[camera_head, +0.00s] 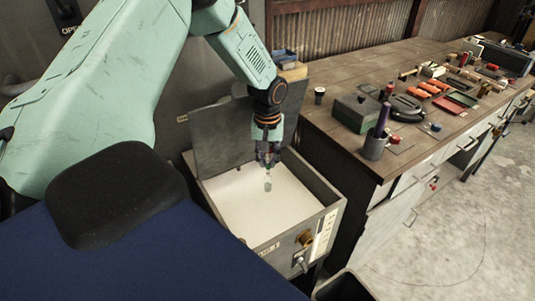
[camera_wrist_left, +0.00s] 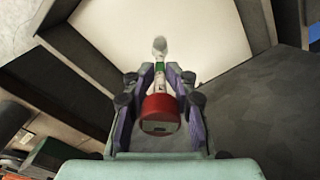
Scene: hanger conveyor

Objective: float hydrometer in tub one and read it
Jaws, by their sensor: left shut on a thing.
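The tub (camera_head: 327,226) is a grey box with its lid (camera_head: 215,142) raised at the back, filled with pale, whitish liquid. My left gripper (camera_head: 268,160) points down over the tub. The hydrometer (camera_head: 268,184) sticks out below its fingers as a small glassy bulb, at or just above the liquid; I cannot tell if they touch. In the left wrist view, the gripper (camera_wrist_left: 158,88) is shut around the hydrometer's stem, and the hydrometer (camera_wrist_left: 160,48) shows a clear bulb end and a green band against the pale liquid. My right gripper is not in view.
A wooden workbench (camera_head: 335,87) stands right of the tub, with a dark cup holding a purple item (camera_head: 375,145), a green box (camera_head: 356,110) and several tools. A valve (camera_head: 305,238) juts from the tub's front. A dark bin (camera_head: 343,287) stands below.

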